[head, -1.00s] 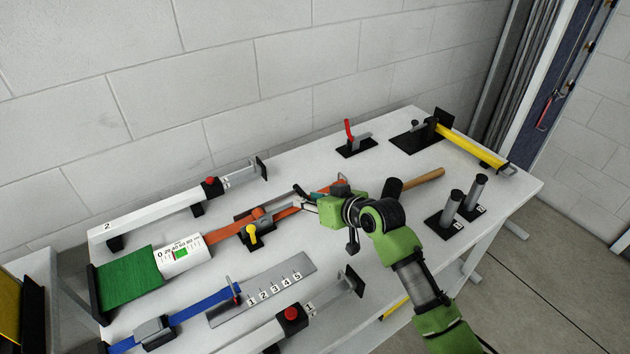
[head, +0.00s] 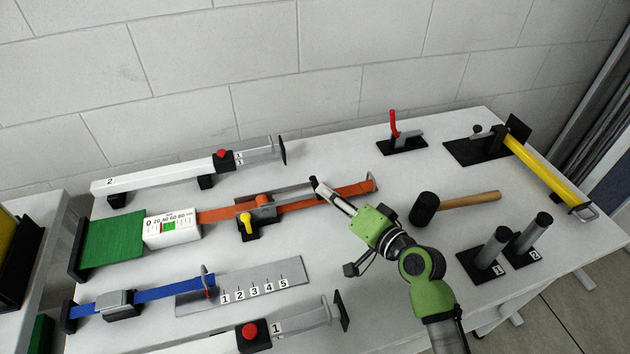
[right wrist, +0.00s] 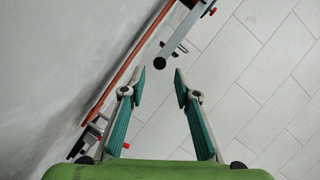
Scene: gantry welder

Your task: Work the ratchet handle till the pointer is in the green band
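The ratchet (head: 262,212) sits on the orange strap (head: 335,192) on the bench. Its grey handle (head: 290,193) lies low, slanting right toward a dark end. The white gauge (head: 172,228) at the strap's left has a 0-to-80 scale and a green band (head: 168,225); its pointer is too small to read. My right gripper (head: 325,193) is just right of the handle's end. In the right wrist view my right gripper (right wrist: 162,78) has its teal fingers spread and empty, with a round black end (right wrist: 158,62) just ahead of the fingertips. My left gripper is not in view.
A mallet (head: 455,203) lies right of my gripper. A numbered grey plate (head: 255,285) and blue strap (head: 165,292) are in front; a white bar (head: 150,180) is behind. A red-handled clamp (head: 398,135) and two posts (head: 510,245) stand at right.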

